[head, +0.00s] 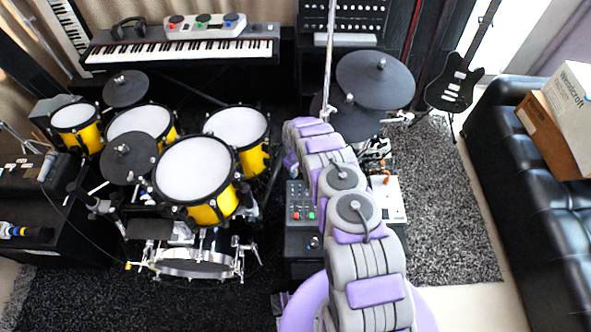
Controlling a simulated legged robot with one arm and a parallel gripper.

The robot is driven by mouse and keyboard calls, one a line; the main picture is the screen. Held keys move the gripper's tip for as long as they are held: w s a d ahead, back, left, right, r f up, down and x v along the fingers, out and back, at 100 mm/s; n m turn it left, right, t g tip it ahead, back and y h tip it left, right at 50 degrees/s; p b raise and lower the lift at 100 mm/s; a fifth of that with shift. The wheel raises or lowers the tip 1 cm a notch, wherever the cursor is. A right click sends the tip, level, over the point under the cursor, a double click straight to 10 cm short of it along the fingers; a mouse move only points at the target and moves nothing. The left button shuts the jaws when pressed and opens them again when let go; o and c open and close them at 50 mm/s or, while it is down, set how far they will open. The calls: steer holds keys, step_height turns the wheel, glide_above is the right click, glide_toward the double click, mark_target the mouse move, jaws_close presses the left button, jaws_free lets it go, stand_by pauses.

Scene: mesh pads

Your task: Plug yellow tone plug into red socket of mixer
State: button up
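My arm reaches forward from the bottom of the head view and bends down at its far end. A purple and grey part of it shows at the bend's left side, but my gripper's fingertips are hidden behind the arm. A dark panel with knobs and small red and green spots (301,206), possibly the mixer, stands just left of my arm. A small orange-yellow piece (387,179), possibly the yellow plug, shows right of my arm above a white-topped unit (390,199). I cannot make out a red socket for certain.
A yellow drum kit (195,170) stands left of my arm. Dark cymbal pads (376,80) stand beyond it. A keyboard (180,52) bearing a grey box with coloured knobs (203,25) is at the back. A black sofa (535,190) lines the right. The grey rug (450,220) is clear.

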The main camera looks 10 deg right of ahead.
steer(key=o, duration=0.5)
step_height(320, 180, up, 18)
steer(key=p, duration=0.4)
steer(key=shift+f, duration=0.25)
stand_by(0.3)
